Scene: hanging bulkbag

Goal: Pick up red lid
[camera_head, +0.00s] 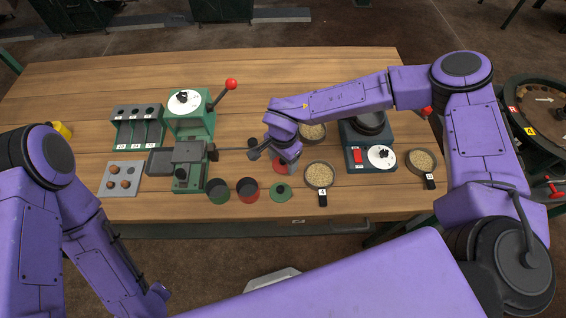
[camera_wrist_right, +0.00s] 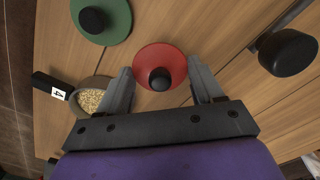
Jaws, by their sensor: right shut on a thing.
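The red lid (camera_wrist_right: 158,58) is a flat red disc with a black knob. In the right wrist view it sits between the two fingertips of my right gripper (camera_wrist_right: 160,68), which is shut on it by its sides. In the head view the red lid (camera_head: 279,167) is partly hidden under my right gripper (camera_head: 285,158), low over the table. I cannot tell whether the lid touches the wood. My left arm shows at the left of the head view, but its gripper is out of sight.
A green lid (camera_head: 280,192) lies close by, with a red container (camera_head: 247,190) and a green container (camera_head: 217,191) to its left. A bowl of grain (camera_head: 319,175) labelled 4 is to the right. A green press (camera_head: 188,120) stands left on the wooden table (camera_head: 330,70).

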